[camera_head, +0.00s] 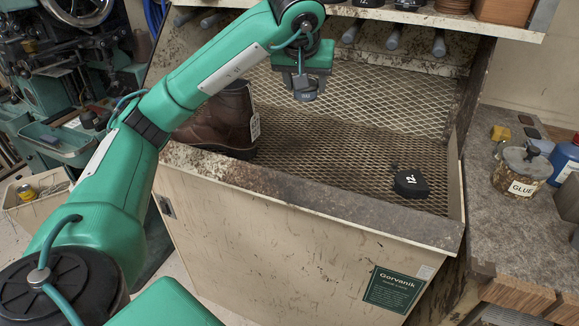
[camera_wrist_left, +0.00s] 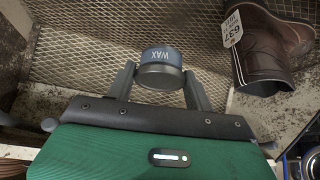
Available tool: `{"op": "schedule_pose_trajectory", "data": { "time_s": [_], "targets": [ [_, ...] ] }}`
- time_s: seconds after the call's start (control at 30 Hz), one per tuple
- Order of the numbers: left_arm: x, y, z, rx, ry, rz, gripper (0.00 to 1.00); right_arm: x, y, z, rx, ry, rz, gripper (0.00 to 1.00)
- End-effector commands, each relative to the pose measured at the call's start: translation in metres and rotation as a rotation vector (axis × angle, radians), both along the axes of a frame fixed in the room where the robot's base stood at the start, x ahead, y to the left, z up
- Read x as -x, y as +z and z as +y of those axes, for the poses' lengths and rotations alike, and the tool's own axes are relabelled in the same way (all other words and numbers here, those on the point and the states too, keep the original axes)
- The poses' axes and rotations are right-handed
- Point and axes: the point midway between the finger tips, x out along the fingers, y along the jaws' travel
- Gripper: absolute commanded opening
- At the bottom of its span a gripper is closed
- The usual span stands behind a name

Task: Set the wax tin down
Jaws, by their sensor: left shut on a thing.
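The wax tin (camera_wrist_left: 161,57) is a small round tin with a blue-grey side and the word WAX on it. My left gripper (camera_wrist_left: 160,85) is shut on it, one finger on each side. In the head view the gripper (camera_head: 305,82) hangs down over the mesh tray, with the tin (camera_head: 306,95) low between its fingers. The tin looks held above the mesh (camera_head: 350,150), but the exact gap is hard to tell. My right gripper is in neither view.
A brown boot (camera_head: 218,122) with a tag stands left of the tin; it also shows in the wrist view (camera_wrist_left: 272,45). A black item marked 12 (camera_head: 411,183) lies on the mesh at right. The tray has a raised front edge (camera_head: 330,203). Mesh between them is clear.

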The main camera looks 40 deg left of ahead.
Motion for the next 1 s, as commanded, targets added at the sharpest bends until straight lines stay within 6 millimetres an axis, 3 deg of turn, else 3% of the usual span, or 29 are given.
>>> {"op": "schedule_pose_trajectory", "data": {
  "time_s": [0.7, 1.0],
  "targets": [
    [0.000, -0.139, 0.000, 0.000, 0.000, 0.004, 0.30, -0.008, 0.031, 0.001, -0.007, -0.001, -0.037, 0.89],
    [0.000, -0.162, 0.000, 0.000, -0.001, 0.002, 0.30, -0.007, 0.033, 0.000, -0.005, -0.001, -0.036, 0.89]
  ]
}}
